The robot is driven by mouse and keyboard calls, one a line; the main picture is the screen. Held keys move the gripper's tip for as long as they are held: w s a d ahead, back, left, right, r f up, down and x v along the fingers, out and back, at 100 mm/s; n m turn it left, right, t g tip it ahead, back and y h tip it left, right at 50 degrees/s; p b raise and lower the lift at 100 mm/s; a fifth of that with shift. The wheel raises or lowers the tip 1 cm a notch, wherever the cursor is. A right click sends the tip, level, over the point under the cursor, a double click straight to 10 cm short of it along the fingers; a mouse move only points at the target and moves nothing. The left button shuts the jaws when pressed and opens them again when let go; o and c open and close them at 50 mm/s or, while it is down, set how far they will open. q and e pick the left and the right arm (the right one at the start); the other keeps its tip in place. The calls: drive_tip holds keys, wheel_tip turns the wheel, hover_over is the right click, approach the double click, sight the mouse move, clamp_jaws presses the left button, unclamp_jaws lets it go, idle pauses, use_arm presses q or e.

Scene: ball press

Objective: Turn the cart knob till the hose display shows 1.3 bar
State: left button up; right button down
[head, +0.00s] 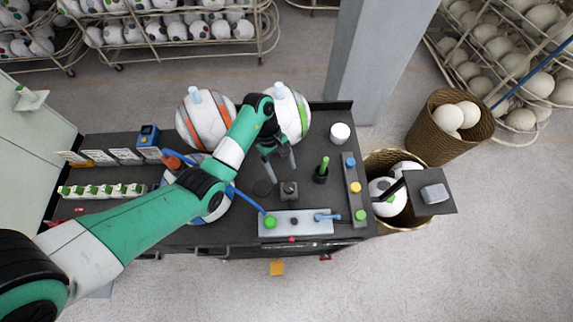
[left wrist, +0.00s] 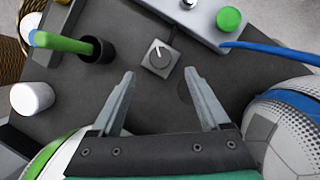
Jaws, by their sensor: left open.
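The cart knob (head: 289,187) is a small round dial on a square grey base on the dark cart top (head: 330,222). In the left wrist view the knob (left wrist: 160,54) shows a light pointer mark. My left gripper (head: 283,175) is open and empty, close to the knob on the ball side. In the left wrist view its fingertips (left wrist: 160,73) are spread to either side, apart from the knob. A blue hose (head: 247,199) runs from a grey block with a green cap. I cannot make out any pressure reading. My right gripper is not in view.
White balls with orange (head: 187,126) and green (head: 303,117) bands stand behind my left arm. A green-handled tool (head: 323,168) in a black holder and a white cylinder (head: 340,133) stand right of the knob. Wicker baskets (head: 424,134) stand beyond the cart.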

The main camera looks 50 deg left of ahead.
use_arm(q)
drive_tip(key=p+v, duration=0.1)
drive_tip(key=v, duration=0.3)
idle(0.4)
